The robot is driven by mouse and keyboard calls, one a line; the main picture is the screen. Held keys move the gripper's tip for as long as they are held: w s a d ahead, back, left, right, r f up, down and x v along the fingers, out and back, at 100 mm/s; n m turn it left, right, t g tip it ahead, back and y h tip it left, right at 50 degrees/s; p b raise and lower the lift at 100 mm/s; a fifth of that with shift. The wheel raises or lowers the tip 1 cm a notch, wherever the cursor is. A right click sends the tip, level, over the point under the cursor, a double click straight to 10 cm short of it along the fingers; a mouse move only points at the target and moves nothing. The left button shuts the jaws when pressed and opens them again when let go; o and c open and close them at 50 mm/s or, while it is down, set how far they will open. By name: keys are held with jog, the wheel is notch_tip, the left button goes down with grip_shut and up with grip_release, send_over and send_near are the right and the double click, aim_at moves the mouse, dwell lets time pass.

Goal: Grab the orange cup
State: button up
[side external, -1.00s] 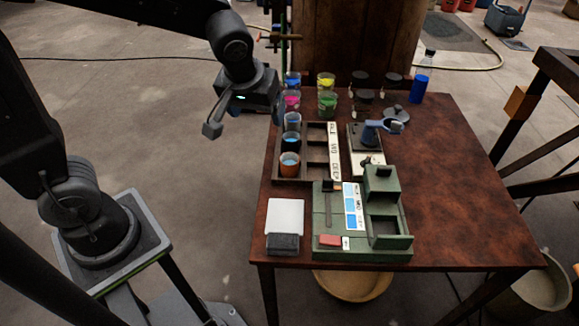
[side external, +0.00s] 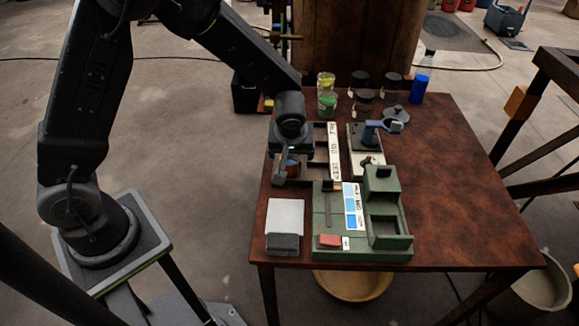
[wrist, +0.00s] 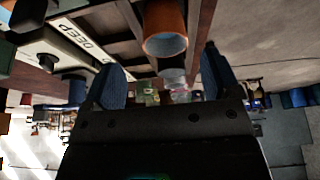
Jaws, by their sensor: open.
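The orange cup (side external: 292,168) stands at the near end of the dark wooden rack (side external: 318,172), partly hidden by my gripper in the side view. In the wrist view the orange cup (wrist: 165,30) shows its round rim at top centre. My gripper (side external: 284,172) is open and over the rack's near left part, right at the cup. In the wrist view the two blue-padded fingers of my gripper (wrist: 162,78) are spread wide. The cup lies in line with the gap between them, a little beyond the tips. Nothing is held.
A green station (side external: 330,225) with a red button and a white pad (side external: 285,217) stand on the near side. Yellow (side external: 326,82) and green (side external: 327,102) cups and dark-lidded jars (side external: 360,80) stand at the back. The table's right side (side external: 455,160) is clear.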

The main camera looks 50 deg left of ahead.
aim_at(290, 159)
jog(key=shift+s+a+x, duration=0.1)
jog(key=shift+x, duration=1.3)
jog(key=shift+s+a+x, duration=0.1)
jog(key=shift+a+x, duration=0.05)
jog(key=shift+x, duration=1.25)
jog(key=shift+r, duration=0.1)
jog(key=c, duration=1)
